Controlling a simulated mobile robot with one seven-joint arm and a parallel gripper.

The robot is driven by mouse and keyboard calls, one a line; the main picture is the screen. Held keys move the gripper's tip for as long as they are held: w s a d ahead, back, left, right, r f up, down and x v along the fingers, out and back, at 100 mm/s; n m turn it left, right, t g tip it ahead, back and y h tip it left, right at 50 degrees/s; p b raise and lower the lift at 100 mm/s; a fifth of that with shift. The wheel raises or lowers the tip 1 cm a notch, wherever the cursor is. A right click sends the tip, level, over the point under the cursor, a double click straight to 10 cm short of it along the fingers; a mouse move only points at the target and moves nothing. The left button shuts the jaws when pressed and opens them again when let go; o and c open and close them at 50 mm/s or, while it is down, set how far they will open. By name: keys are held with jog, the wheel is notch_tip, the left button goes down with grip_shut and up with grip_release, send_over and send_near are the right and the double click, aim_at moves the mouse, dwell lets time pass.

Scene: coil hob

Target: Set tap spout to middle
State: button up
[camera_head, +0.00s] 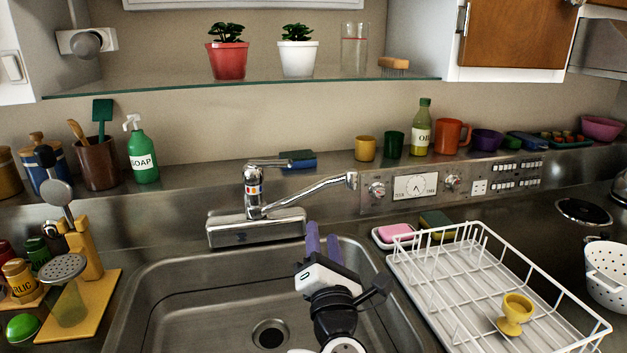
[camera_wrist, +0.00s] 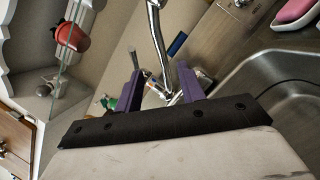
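The chrome tap (camera_head: 254,199) stands on a metal base block behind the sink. Its spout (camera_head: 308,192) is swung to the right and rises towards its end, above the sink's back right edge. The lever on top also points right. My gripper (camera_head: 322,232) is below the spout in the head view, its two purple fingers pointing up and apart. In the wrist view the spout (camera_wrist: 155,30) runs down from the top edge into the gap between the fingers of my gripper (camera_wrist: 158,62). The fingers are open, and I see no contact with the spout.
The steel sink (camera_head: 180,290) lies under my arm. A white dish rack (camera_head: 450,285) with a yellow egg cup stands at right, near a pink sponge (camera_head: 397,231). A glass shelf (camera_head: 150,86) with plants hangs above. Jars and utensils crowd the left counter.

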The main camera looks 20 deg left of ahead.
aim_at(316, 191)
jog(key=p+x, duration=0.1)
jog(key=x, duration=0.3)
jog(key=p+x, duration=0.2)
jog(key=x, duration=0.2)
jog(key=p+x, duration=0.1)
jog(key=x, duration=0.3)
jog(key=shift+r+p, duration=0.3)
jog(key=shift+p, duration=0.05)
jog(key=shift+x, duration=0.85)
jog(key=shift+f, duration=0.15)
grip_shut()
